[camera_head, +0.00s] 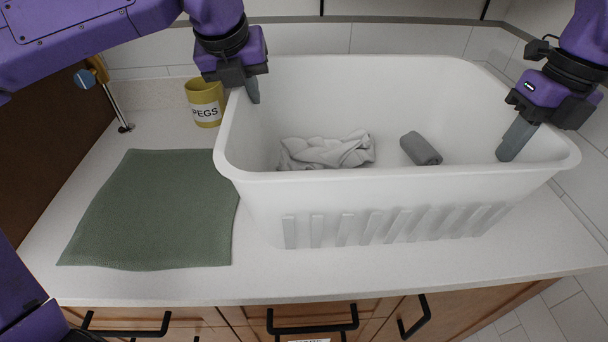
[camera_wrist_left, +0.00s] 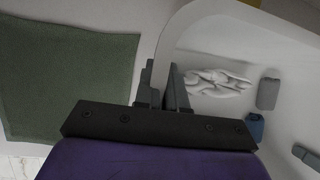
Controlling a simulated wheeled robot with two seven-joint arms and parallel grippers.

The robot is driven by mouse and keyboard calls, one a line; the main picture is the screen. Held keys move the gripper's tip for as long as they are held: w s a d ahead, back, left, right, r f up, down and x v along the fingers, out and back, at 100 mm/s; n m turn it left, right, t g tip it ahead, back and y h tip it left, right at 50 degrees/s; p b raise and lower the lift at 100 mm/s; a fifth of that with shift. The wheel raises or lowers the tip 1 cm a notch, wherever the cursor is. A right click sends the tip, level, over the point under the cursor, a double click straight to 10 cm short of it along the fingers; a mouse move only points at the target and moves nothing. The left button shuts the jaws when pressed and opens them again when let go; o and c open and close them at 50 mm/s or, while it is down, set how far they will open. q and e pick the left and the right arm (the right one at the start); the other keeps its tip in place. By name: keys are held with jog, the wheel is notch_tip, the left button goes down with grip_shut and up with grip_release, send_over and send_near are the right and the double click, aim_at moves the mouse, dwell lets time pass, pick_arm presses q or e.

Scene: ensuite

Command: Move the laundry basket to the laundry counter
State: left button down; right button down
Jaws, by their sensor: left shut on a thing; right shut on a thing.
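The white laundry basket (camera_head: 380,185) is upright over the white laundry counter (camera_head: 290,275), on its right part; I cannot tell for sure whether its base touches the surface. Inside lie a crumpled white cloth (camera_head: 328,150) and a rolled grey cloth (camera_head: 421,148). My left gripper (camera_head: 247,92) is shut on the basket's left wall at the rim. My right gripper (camera_head: 518,138) is shut on the right wall at the rim. In the left wrist view, the left fingers (camera_wrist_left: 163,90) straddle the basket rim (camera_wrist_left: 172,50), and a blue item (camera_wrist_left: 255,127) shows inside.
A green mat (camera_head: 155,210) lies flat on the counter left of the basket. A yellow mug labelled PEGS (camera_head: 206,102) stands behind the mat, close to the basket's left wall. Wooden drawers with black handles (camera_head: 312,322) are below the front edge.

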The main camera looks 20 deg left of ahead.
pick_arm(q)
jog(key=c, duration=1.2)
grip_release()
jog(key=shift+w+f, duration=0.15)
jog(key=shift+f, duration=0.05)
pick_arm(e)
jog(key=c, duration=1.2)
grip_release()
jog(key=shift+w+f, duration=0.15)
jog(key=shift+f, duration=0.1)
pick_arm(q)
jog(key=shift+s+r, duration=0.1)
jog(key=shift+s, duration=0.1)
pick_arm(e)
jog(key=shift+s+r, duration=0.1)
jog(key=shift+s, duration=0.1)
pick_arm(q)
jog(key=shift+r, duration=0.1)
pick_arm(e)
jog(key=shift+w, duration=0.1)
pick_arm(q)
jog(key=v, duration=1.1)
jog(key=shift+s+r, duration=0.2)
jog(key=shift+r, duration=0.15)
pick_arm(e)
jog(key=r, duration=0.4)
jog(key=d+r, duration=0.1)
jog(key=r, duration=0.7)
jog(key=shift+w+d, duration=0.15)
